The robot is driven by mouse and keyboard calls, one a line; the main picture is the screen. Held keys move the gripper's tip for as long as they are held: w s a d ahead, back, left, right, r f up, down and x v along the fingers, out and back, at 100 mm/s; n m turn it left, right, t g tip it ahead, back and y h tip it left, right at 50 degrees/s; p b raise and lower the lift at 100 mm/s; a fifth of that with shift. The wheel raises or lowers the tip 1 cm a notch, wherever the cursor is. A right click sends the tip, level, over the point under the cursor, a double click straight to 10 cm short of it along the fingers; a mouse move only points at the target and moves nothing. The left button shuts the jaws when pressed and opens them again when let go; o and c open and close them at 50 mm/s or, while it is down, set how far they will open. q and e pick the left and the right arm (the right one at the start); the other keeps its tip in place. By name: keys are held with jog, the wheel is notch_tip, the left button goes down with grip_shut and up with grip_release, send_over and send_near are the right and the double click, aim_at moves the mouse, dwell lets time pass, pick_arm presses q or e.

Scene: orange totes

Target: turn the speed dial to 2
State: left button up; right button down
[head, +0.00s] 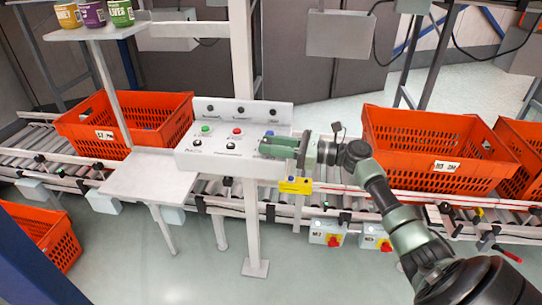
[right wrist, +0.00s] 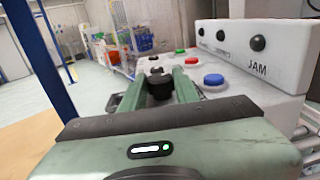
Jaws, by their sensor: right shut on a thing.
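The white control panel (head: 222,160) stands over the conveyor in the middle of the head view. My right gripper (head: 266,147) reaches in from the right at the panel's right part. In the right wrist view its two green fingers stand on either side of a black knob (right wrist: 159,86), shut on it. This knob is likely the speed dial; its label and pointer cannot be read. In the head view the gripper hides it. Other black knobs (head: 231,146) sit on the panel's sloped face. My left gripper is not in view.
Green (head: 205,128), red (head: 237,131) and blue (right wrist: 213,79) buttons are near the gripper. A raised back strip (right wrist: 258,43) carries several black knobs, one marked JAM. Orange totes (head: 430,175) stand on the roller conveyor. A shelf with cans (head: 92,14) is upper left.

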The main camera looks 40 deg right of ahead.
jog(key=shift+w+d+n+g+y+b, duration=0.1)
jog(key=shift+n+g+y+b, duration=0.6)
jog(key=shift+n+g+y, duration=0.15)
jog(key=c, duration=1.1)
grip_release()
jog(key=shift+o, duration=0.2)
jog(key=b+v, duration=0.1)
jog(key=v, duration=0.6)
jog(key=shift+s+d, duration=0.25)
jog(key=shift+d, duration=0.05)
